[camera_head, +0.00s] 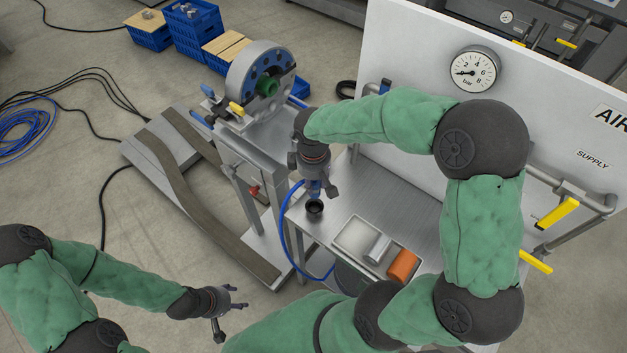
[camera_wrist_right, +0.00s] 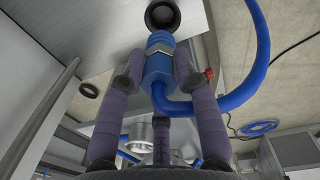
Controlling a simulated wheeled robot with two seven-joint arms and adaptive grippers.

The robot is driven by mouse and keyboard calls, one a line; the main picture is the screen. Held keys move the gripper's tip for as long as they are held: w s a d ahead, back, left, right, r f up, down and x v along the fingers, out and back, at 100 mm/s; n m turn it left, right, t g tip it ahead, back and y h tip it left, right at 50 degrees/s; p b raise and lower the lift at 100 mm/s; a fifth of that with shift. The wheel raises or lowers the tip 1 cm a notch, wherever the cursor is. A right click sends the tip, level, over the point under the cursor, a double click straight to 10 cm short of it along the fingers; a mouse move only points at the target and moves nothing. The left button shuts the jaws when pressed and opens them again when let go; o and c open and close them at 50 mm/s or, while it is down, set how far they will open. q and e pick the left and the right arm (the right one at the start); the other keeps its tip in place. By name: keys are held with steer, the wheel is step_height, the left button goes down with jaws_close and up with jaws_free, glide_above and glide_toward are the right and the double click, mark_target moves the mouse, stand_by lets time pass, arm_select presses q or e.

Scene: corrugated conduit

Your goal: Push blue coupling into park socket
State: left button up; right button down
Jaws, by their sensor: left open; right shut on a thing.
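My right gripper (camera_head: 314,185) points down over the steel table and is shut on the blue coupling (camera_wrist_right: 157,72). In the right wrist view its fingers (camera_wrist_right: 160,85) sit on both sides of the coupling, and a blue hose leaves the coupling to the right. The park socket (camera_wrist_right: 162,15) is a black round cup just beyond the coupling's tip; it also shows in the head view (camera_head: 315,210), directly below the gripper. The coupling looks lined up with the socket; I cannot tell whether they touch. My left gripper (camera_head: 225,306) is open and empty at the lower left, over the floor.
The blue hose (camera_head: 286,235) loops beside the table's left edge. A white panel with a gauge (camera_head: 473,72) stands behind. A ring-shaped fixture (camera_head: 244,72) stands left.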

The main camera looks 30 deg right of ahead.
steer(key=shift+f+b, duration=3.65)
steer(key=shift+f, duration=1.25)
steer(key=shift+f, duration=0.25)
steer(key=c, duration=0.8)
jaws_free()
steer(key=shift+c, duration=0.2)
steer(key=shift+o, duration=0.3)
steer(key=o, duration=0.4)
steer(key=shift+c, duration=0.2)
